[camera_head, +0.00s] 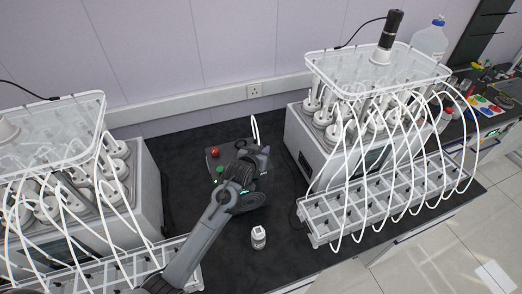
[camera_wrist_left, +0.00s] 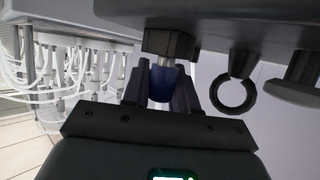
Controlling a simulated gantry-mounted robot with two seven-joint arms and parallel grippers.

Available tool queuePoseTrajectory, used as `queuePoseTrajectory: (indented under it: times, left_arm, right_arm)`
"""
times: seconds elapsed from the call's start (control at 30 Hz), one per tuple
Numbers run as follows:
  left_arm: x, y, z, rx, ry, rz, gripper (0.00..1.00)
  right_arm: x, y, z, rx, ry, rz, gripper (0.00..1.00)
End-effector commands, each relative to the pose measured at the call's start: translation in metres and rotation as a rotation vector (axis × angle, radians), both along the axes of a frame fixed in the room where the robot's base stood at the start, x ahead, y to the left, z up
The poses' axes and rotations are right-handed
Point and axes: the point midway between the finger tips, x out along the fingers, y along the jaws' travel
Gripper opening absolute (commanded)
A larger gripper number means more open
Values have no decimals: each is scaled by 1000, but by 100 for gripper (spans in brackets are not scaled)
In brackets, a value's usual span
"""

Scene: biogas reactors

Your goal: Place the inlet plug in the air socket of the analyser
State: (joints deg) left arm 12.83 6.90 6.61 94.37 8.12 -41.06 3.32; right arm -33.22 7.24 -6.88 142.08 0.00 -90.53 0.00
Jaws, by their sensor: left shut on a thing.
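My left gripper (camera_head: 258,153) reaches over the dark analyser (camera_head: 222,157) on the black bench and hides much of it. In the left wrist view the fingers (camera_wrist_left: 161,92) are shut on a blue plug (camera_wrist_left: 163,80), taken to be the inlet plug. The plug is in line with a dark hex fitting (camera_wrist_left: 170,43) on the grey-black housing (camera_wrist_left: 220,12) and appears to meet it; how deep it sits is hidden. A white tube (camera_head: 254,128) loops up beside the gripper. My right gripper is not in view.
A black ring (camera_wrist_left: 234,93) and a grey knob (camera_wrist_left: 300,78) stick out beside the fitting. A red button (camera_head: 215,152) shows on the analyser. Reactor units with tubed bottles stand left (camera_head: 150,190) and right (camera_head: 300,140). A small white bottle (camera_head: 258,238) stands on the bench in front.

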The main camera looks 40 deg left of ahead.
Motion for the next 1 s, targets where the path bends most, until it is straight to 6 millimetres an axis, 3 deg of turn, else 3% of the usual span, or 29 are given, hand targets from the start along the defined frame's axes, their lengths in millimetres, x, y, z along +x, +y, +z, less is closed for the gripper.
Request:
queuePoseTrajectory:
  times: [0.47, 0.5, 0.67, 1.0]
  left_arm:
    - [0, 0, -9, 0, 0, 0, 0]
    - [0, 0, -9, 0, 0, 0, 29]
    - [0, 0, -9, 0, -1, 0, 53]
    - [0, 0, -6, 0, -1, 0, 53]
  right_arm:
    - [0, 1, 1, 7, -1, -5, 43]
    - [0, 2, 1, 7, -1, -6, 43]
    - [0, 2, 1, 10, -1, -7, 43]
    - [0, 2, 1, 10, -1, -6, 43]
